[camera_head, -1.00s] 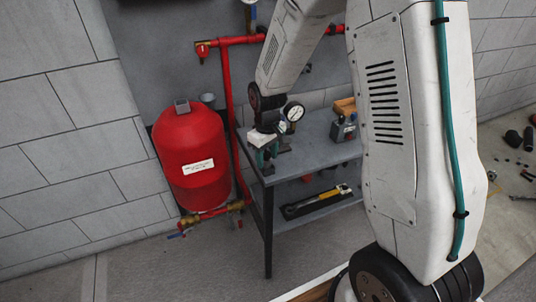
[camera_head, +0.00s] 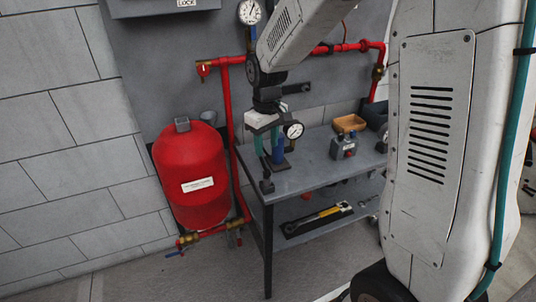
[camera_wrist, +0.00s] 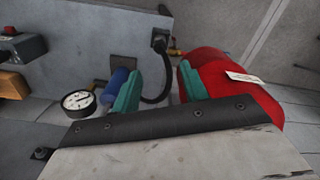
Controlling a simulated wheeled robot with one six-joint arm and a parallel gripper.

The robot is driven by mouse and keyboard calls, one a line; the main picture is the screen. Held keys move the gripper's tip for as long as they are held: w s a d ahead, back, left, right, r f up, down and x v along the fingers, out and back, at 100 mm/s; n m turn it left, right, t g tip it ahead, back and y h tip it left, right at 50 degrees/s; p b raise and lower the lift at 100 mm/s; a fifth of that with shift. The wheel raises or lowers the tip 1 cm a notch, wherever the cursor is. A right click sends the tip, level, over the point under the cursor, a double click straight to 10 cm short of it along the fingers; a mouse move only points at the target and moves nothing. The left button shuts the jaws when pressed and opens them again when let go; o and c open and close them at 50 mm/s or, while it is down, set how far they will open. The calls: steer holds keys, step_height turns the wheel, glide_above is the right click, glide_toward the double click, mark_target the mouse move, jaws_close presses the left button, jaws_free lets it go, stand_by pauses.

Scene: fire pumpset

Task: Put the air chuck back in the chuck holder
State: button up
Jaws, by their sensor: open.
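My gripper (camera_head: 268,157) is open, its two teal fingers pointing down over the left end of the grey bench. In the wrist view nothing is gripped between the fingertips (camera_wrist: 159,72). A small black fitting (camera_head: 266,184) stands at the bench's front left corner. In the wrist view this fitting (camera_wrist: 160,42) has a black hose (camera_wrist: 160,96) curving from it; it may be the air chuck or its holder, I cannot tell which. A blue cylinder (camera_wrist: 116,84) stands beside the left finger, and also shows in the head view (camera_head: 278,150). Touching or apart is unclear.
A round gauge (camera_head: 293,130) is close to my gripper. A red tank (camera_head: 190,165) stands left of the bench (camera_head: 310,175), with red piping (camera_head: 228,110) behind. A grey box with a red button (camera_head: 344,146) and a wooden tray (camera_head: 349,123) are further right. The bench's middle is fairly clear.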

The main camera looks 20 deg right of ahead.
steer(key=s+r+m, duration=0.2)
steer(key=s+r, duration=0.8)
steer(key=s, duration=0.2)
steer(key=s+r+m+t, duration=0.1)
steer(key=s+r+m, duration=0.1)
steer(key=s, duration=1.5)
steer(key=shift+s+r, duration=0.15)
steer(key=shift+r, duration=0.3)
steer(key=shift+d, duration=0.1)
